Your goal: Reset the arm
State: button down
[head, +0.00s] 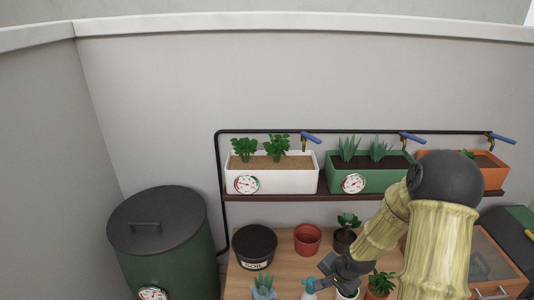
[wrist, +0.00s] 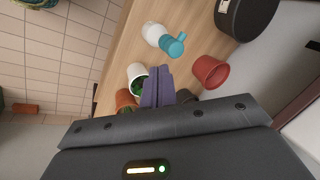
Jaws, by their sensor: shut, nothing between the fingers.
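My arm, pale yellow with a dark joint, reaches over the right part of the wooden bench in the head view. My gripper (head: 325,283) hangs low over the bench, close to a white and teal spray bottle (head: 309,289). In the wrist view my gripper's two purple-grey fingers (wrist: 157,84) are pressed together with nothing between them. The spray bottle (wrist: 160,38) stands apart beyond the fingertips. A white pot with a green plant (wrist: 137,74) lies just left of the fingers.
The wooden bench (head: 240,280) also holds a black soil pot (head: 255,246), a red pot (head: 307,238) and several potted plants. Above it, a shelf (head: 270,197) carries a white planter (head: 290,175) and a green planter (head: 338,182). A dark green barrel (head: 175,255) stands left.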

jog(key=s+a+r+n+g+h+b, duration=0.1)
jog(key=s+r+n+b, duration=0.3)
jog(key=s+r+n, duration=0.5)
jog(key=s+a+r+h, duration=0.1)
jog(key=s, duration=0.4)
jog(key=shift+a+r, duration=0.35)
jog(key=shift+a, duration=0.05)
jog(key=shift+w, duration=0.1)
